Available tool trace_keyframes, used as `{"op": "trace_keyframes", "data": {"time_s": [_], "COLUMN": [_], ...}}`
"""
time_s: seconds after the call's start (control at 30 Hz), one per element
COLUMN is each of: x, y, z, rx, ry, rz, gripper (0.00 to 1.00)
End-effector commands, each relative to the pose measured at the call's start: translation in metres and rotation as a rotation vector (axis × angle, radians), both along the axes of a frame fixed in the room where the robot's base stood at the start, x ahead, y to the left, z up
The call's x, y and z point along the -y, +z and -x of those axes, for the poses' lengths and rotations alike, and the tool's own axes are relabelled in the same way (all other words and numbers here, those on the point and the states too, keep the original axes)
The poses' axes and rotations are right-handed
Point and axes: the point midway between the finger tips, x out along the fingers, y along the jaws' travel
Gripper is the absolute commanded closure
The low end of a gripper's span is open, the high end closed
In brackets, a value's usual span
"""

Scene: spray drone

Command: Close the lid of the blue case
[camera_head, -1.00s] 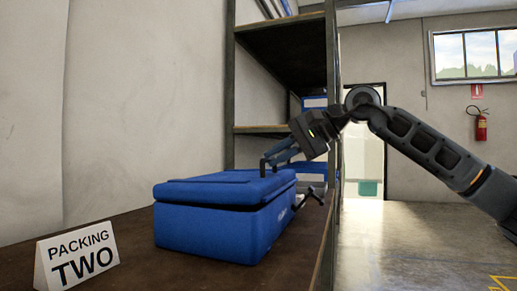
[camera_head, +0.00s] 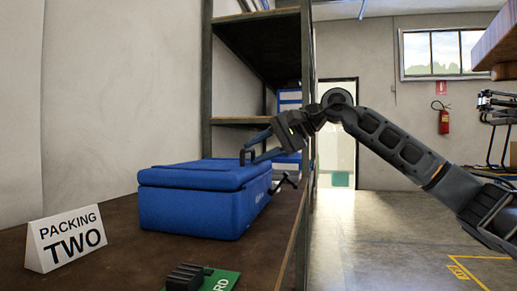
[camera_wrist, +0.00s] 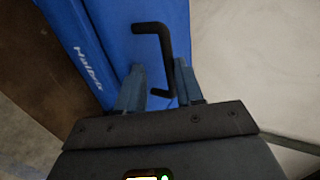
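The blue case (camera_head: 200,210) stands on the brown shelf top in the head view. Its lid (camera_head: 200,173) lies down over the body, with a thin dark seam between them. A black bracket-shaped handle (camera_wrist: 165,50) shows against the blue surface in the wrist view. My gripper (camera_head: 252,153) is at the lid's far right corner, reaching in from the right. In the wrist view its two fingers (camera_wrist: 160,78) are apart, with the handle's lower end between them and a gap beside it. Whether the fingers touch the handle or lid is not clear.
A white "PACKING TWO" sign (camera_head: 65,238) stands left of the case. A green board (camera_head: 220,281) and a dark ribbed block (camera_head: 186,277) lie in front. A tall rack (camera_head: 207,80) rises behind. Open floor (camera_head: 370,240) lies to the right.

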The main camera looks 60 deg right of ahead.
Motion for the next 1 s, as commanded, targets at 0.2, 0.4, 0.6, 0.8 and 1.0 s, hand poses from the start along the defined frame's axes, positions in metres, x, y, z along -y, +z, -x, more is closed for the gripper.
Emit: {"op": "trace_keyframes", "data": {"time_s": [0.2, 0.4, 0.6, 0.8, 1.0], "x": [0.004, 0.012, 0.018, 0.02, 0.02], "y": [-0.007, 0.013, 0.03, 0.037, 0.037], "z": [0.007, 0.033, 0.057, 0.066, 0.067], "rx": [-0.027, -0.016, -0.006, -0.001, 0.0], "ry": [-0.002, -0.004, -0.003, -0.001, 0.0], "rz": [-0.001, -0.002, -0.001, -0.001, 0.0], "gripper": [0.62, 0.62, 0.62, 0.62, 0.62]}}
